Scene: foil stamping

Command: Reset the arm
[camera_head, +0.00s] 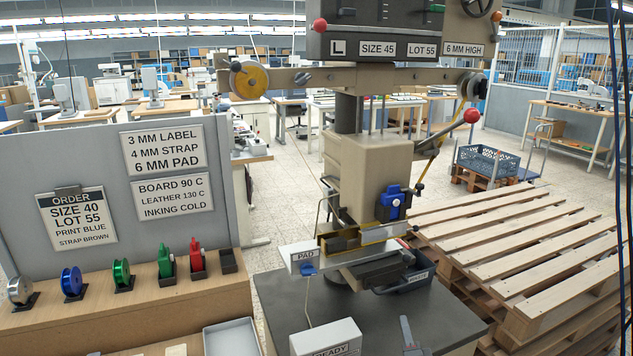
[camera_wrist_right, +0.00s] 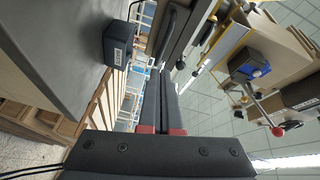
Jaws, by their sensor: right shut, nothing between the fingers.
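My right gripper (camera_head: 405,322) shows small at the bottom of the head view, low in front of the stamping press (camera_head: 365,170). In the right wrist view its two long dark fingers (camera_wrist_right: 166,75) lie together, shut and empty. The press carries a blue block (camera_head: 390,206) with a white knob, also seen in the right wrist view (camera_wrist_right: 248,64). A white shelf marked PAD (camera_head: 307,257) juts out at its lower left. My left gripper is not in view.
A dark labelled bin (camera_head: 412,280) sits beside the press, near stacked wooden pallets (camera_head: 530,240). A box marked READY (camera_head: 325,338) stands at the front.

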